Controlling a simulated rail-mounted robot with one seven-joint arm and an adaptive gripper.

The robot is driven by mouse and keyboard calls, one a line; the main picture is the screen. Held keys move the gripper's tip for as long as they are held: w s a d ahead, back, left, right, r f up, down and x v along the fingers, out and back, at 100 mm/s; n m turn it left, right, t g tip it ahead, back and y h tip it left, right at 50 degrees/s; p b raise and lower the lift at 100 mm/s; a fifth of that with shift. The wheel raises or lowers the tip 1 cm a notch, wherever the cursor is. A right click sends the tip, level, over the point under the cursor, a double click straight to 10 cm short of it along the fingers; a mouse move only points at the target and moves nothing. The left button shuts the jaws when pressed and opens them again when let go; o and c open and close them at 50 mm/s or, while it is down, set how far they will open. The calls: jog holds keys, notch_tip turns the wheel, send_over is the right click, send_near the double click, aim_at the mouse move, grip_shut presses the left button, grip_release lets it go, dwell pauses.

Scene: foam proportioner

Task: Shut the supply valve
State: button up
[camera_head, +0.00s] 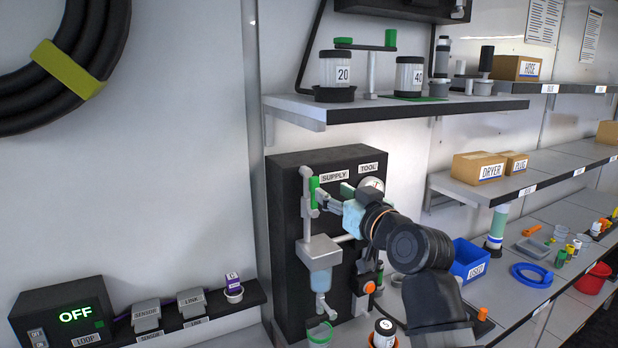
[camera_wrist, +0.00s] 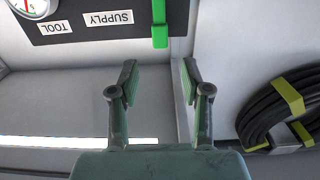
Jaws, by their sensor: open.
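The supply valve's green lever (camera_head: 314,190) stands upright on a grey pipe at the left of the black panel (camera_head: 290,230), beside the SUPPLY label (camera_head: 334,176). My gripper (camera_head: 322,201) is open at the lever's right; its exact gap to the lever is hard to judge. In the wrist view, the green lever (camera_wrist: 160,25) lies beyond the open fingertips (camera_wrist: 160,72), in line with the space between them. The fingers hold nothing. My gripper and arm hide part of the panel's right side.
A gauge (camera_head: 372,185) sits close behind my wrist, under the TOOL label (camera_head: 369,167). A shelf (camera_head: 390,108) with jars 20 and 40 overhangs the panel. A control box (camera_head: 65,315) reading OFF stands lower left.

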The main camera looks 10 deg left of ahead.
aim_at(316, 182)
jog(key=b+x, duration=0.1)
jog(key=x, duration=0.8)
grip_shut()
